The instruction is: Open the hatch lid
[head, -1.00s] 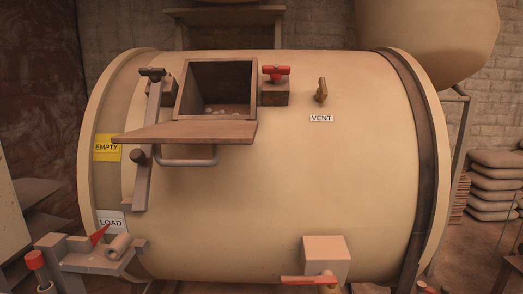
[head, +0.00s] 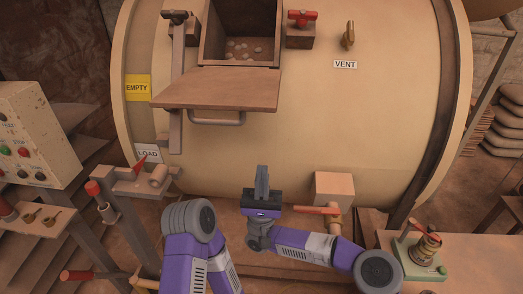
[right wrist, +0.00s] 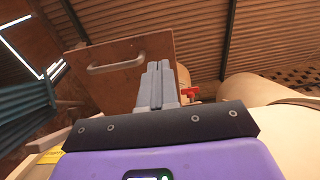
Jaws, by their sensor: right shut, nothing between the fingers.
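The hatch lid (head: 220,90) is a flat brown panel standing out forward from the lower edge of the hatch opening (head: 243,48). The opening is uncovered, and several pale lumps lie inside. A grey bar handle (head: 217,122) is under the lid. My right gripper (head: 262,170) is shut and empty, fingers upward, in front of the drum below the lid and apart from it. In the right wrist view, the lid (right wrist: 135,72) and its handle (right wrist: 118,63) are beyond the shut fingers (right wrist: 158,66). My left gripper is not in view.
A latch bar (head: 177,85) stands left of the opening, a red-handled clamp (head: 300,30) right. A box with a red-handled valve (head: 333,190) is close right of my right gripper. A control panel (head: 32,135) is at left.

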